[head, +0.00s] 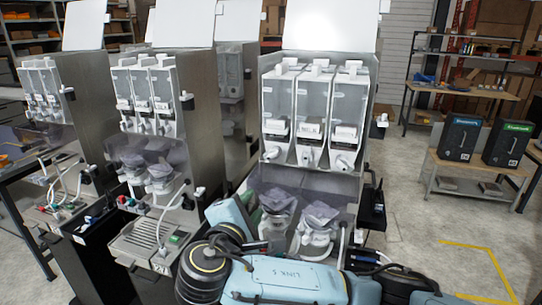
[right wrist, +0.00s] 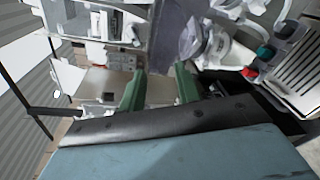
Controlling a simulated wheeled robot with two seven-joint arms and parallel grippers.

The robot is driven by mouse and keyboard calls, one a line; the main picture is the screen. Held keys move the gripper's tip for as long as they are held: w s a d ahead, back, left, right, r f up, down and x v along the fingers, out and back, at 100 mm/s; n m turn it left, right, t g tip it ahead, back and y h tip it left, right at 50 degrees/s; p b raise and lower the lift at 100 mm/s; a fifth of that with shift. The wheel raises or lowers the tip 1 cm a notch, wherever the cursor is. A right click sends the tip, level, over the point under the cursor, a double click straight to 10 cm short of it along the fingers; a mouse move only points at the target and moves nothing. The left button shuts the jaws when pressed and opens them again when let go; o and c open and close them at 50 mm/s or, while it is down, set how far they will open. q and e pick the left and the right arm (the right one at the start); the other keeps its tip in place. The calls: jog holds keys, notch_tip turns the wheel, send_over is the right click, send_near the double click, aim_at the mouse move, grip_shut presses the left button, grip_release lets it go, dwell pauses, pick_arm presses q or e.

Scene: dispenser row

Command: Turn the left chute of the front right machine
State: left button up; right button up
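The front right machine (head: 318,115) stands in the middle of the head view with three clear canisters side by side. Its left chute (head: 272,153) is a short white spout under the left canister, beside the middle chute (head: 307,155) and right chute (head: 343,161). My right arm lies across the machine's lower front, below the chutes. My right gripper (right wrist: 160,82) shows two green fingers in the right wrist view, spread apart with nothing between them. In the head view its fingers are mostly hidden by the arm. My left gripper is not seen.
Mixing bowls (head: 315,235) sit under the chutes, close to my arm. Another machine (head: 150,100) stands to the left with a drip tray (head: 145,240). A bench (head: 470,185) with two dark boxes is at the right. The floor right of the machine is open.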

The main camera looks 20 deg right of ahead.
aim_at(273, 157)
jog(key=shift+t+h, duration=0.5)
jog(key=shift+h, duration=0.2)
jog(key=w+d+r, duration=0.1)
jog(key=w+d, duration=0.1)
jog(key=w, duration=0.1)
jog(key=w+d+r+p, duration=0.1)
jog(key=w+d, duration=0.2)
jog(key=w, duration=0.1)
jog(key=w+d+r+p, duration=0.1)
jog(key=w+d+r, duration=0.1)
jog(key=w, duration=0.2)
jog(key=shift+w+d, duration=0.25)
jog(key=shift+d, duration=0.1)
grip_shut()
